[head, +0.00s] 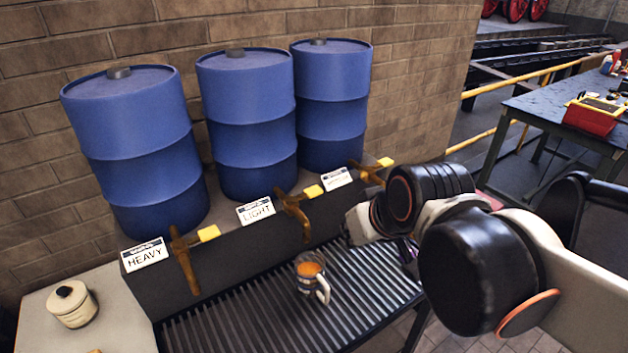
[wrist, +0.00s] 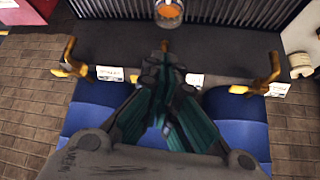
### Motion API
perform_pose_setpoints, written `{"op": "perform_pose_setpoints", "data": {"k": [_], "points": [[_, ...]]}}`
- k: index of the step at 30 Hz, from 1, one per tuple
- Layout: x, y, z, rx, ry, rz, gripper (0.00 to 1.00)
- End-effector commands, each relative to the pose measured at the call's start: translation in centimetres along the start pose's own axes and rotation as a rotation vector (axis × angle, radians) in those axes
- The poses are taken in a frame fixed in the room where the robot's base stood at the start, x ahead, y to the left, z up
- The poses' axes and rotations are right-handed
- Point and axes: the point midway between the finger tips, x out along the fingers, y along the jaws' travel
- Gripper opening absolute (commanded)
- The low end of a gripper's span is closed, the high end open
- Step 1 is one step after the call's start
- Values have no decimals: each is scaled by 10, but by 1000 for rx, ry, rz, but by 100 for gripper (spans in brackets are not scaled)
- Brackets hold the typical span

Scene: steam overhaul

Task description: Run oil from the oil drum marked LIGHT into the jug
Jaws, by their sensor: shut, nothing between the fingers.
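The blue LIGHT drum (head: 250,120) stands in the middle of three, behind its LIGHT sign (head: 256,211). Its brass tap (head: 292,212) has a yellow lever (head: 313,191) and overhangs the grating. The jug (head: 312,278) stands upright on the grating by this tap, with orange oil inside. The jug (wrist: 168,14) also shows at the top of the wrist view. No stream from the spout can be made out. My gripper (wrist: 163,68) is shut and empty, above the drum shelf and in front of the middle tap in the wrist view. My arm mostly hides it in the head view.
The HEAVY drum (head: 135,140) and its tap (head: 183,262) are on the left. A third drum (head: 333,100) and tap (head: 366,174) are on the right. A cream pot (head: 71,304) stands at lower left. A blue bench (head: 560,105) with a red box (head: 592,116) is far right.

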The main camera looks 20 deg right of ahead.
Motion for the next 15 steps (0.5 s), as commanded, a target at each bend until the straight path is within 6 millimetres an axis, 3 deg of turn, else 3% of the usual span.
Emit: {"op": "perform_pose_setpoints", "data": {"k": [3, 15], "points": [[5, 1, -32, -26, 11, -27, 0], [42, 9, -122, -120, 64, -113, 0]]}}
